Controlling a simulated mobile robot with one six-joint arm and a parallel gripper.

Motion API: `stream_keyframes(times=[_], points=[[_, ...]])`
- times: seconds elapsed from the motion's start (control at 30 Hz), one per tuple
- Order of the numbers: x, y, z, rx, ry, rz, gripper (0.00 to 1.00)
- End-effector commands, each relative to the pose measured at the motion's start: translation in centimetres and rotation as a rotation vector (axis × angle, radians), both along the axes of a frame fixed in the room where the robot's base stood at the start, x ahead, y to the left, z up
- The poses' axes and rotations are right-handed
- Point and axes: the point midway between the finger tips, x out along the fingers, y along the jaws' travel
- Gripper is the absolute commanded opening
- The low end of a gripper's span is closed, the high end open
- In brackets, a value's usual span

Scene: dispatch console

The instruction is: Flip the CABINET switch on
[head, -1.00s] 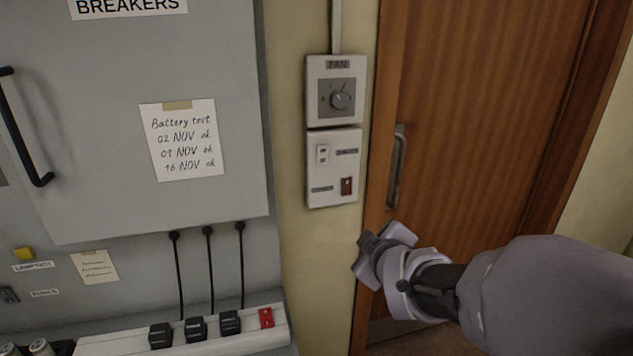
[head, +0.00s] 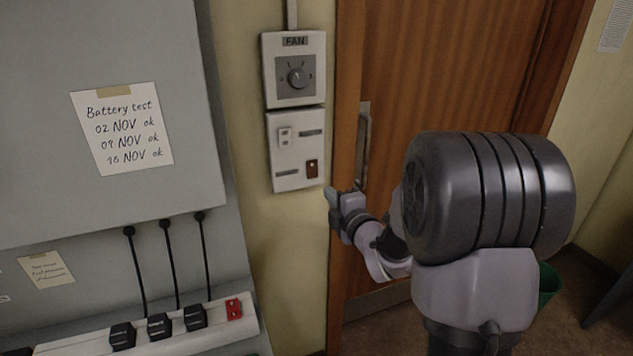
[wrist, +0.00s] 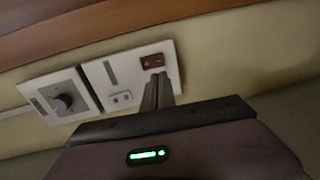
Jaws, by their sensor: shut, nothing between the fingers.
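A white switch plate (head: 297,150) is on the wall below the fan control. It carries a small white switch (head: 285,136) at upper left and a red-brown rocker switch (head: 311,168) at lower right. Each has a grey label beside it, too blurred to read. My gripper (head: 334,196) is shut and empty, just below and right of the plate. In the wrist view the closed fingertips (wrist: 157,78) appear right beside the red-brown rocker (wrist: 152,61); I cannot tell whether they touch it. The rocker's position is unclear.
The fan control (head: 295,72) with its round knob sits above the plate. A wooden door (head: 440,80) with a metal handle (head: 362,150) is close on the right. A grey cabinet (head: 90,50) and a power strip (head: 80,346) with several plugs are on the left.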

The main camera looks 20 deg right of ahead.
Motion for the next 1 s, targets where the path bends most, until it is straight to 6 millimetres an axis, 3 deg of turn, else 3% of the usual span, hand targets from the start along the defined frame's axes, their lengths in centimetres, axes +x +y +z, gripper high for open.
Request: stream_keyframes(times=[0.2, 0.4, 0.6, 1.0], points=[[4.8, 0.1, -0.8, 0.0, -0.001, 0.001, 0.0], [8.3, 0.0, -1.2, -0.001, 0.0, 0.001, 0.0], [9.8, 0.0, -1.2, 0.0, 0.0, 0.0, 0.0], [10.6, 0.0, -1.3, 0.0, 0.0, 0.0, 0.0]])
